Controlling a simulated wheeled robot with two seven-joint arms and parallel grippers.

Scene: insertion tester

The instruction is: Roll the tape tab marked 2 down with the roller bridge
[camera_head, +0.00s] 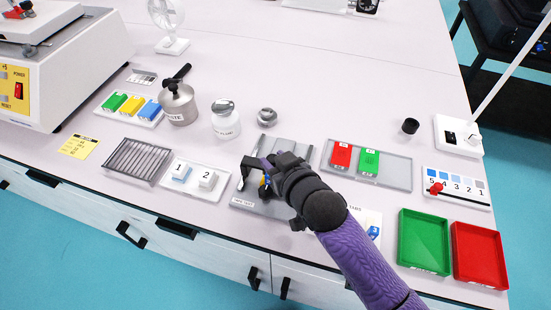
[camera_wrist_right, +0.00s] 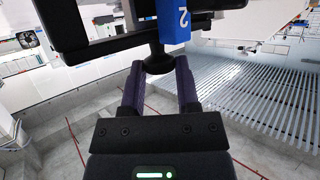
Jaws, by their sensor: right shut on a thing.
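My right gripper (camera_head: 262,172) is shut on the black knob (camera_wrist_right: 158,62) of the roller bridge. The bridge's black frame (camera_head: 247,172) hangs over the grey plate (camera_head: 240,203) at the bench front; in the wrist view its dark bars (camera_wrist_right: 100,50) cross the top. A blue tab marked 2 (camera_wrist_right: 175,24) shows at the bridge frame in the wrist view. In the head view a small blue and yellow piece (camera_head: 264,187) shows beside the gripper, mostly hidden. I cannot tell whether the roller touches the tab. My left gripper is not in view.
A white holder (camera_head: 368,217) with a blue piece is partly behind my arm. Green (camera_head: 424,241) and red (camera_head: 479,254) bins stand right. Jars (camera_head: 226,120) stand behind.

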